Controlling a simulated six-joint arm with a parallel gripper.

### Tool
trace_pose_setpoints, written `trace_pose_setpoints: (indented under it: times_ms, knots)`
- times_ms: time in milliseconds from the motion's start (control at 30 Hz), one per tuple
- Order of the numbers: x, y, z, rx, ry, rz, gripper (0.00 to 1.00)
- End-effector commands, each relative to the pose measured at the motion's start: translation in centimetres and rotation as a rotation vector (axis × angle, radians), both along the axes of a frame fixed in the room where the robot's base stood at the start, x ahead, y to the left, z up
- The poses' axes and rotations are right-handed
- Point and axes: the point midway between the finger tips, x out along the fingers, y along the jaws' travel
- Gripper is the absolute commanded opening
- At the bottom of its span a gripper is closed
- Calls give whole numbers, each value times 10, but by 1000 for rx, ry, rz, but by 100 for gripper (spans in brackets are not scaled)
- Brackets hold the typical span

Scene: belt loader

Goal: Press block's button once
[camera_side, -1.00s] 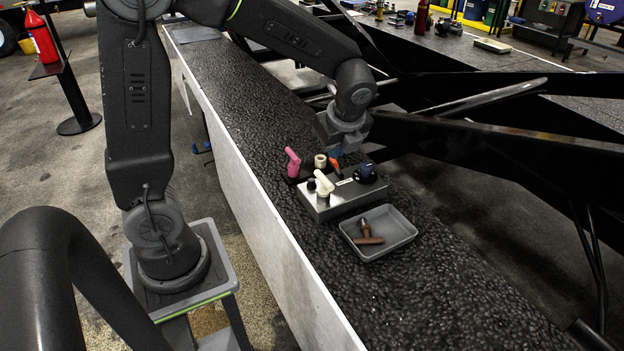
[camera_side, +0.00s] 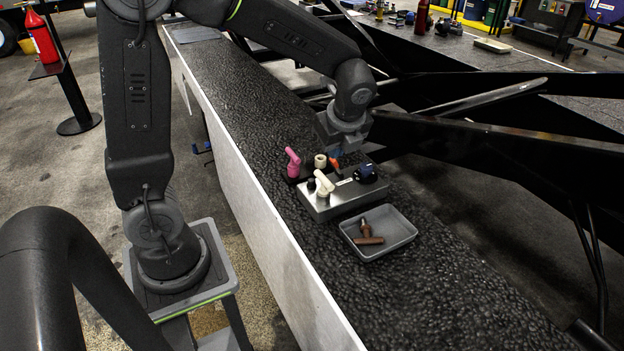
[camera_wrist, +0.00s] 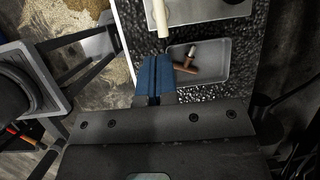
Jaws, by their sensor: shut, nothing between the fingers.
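The block (camera_side: 340,197) is a grey metal box on the dark bench. On and around its top are a cream lever (camera_side: 324,182), a small dark knob (camera_side: 311,184), a blue-black round control (camera_side: 366,173) and an orange piece (camera_side: 335,163). I cannot tell for sure which part is the button. My gripper (camera_side: 336,153) is above the block's back edge, pointing down; whether it touches anything is unclear. In the wrist view, its blue fingers (camera_wrist: 155,80) are shut and empty. Part of the block shows at the top of that view (camera_wrist: 215,8).
A pink lever (camera_side: 292,163) and a cream cylinder (camera_side: 320,161) stand behind the block. A grey tray (camera_side: 402,246) with a brown tool (camera_side: 368,234) lies in front; it also shows in the wrist view (camera_wrist: 213,74). Black beams (camera_side: 480,135) run along the right.

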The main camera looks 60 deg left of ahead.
Motion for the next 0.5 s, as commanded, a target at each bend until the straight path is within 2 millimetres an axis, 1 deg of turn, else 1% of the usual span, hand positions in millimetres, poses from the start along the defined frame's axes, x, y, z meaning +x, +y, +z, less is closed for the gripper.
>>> trace_pose_setpoints:
  times_ms: [133,233,367,500]
  knots:
    - [1,2,0,4,-6,-1,0]
    - [4,13,-3,26,-39,-11,0]
    - [14,44,-8,86,-138,-60,0]
    - [25,84,-15,153,-277,-167,0]
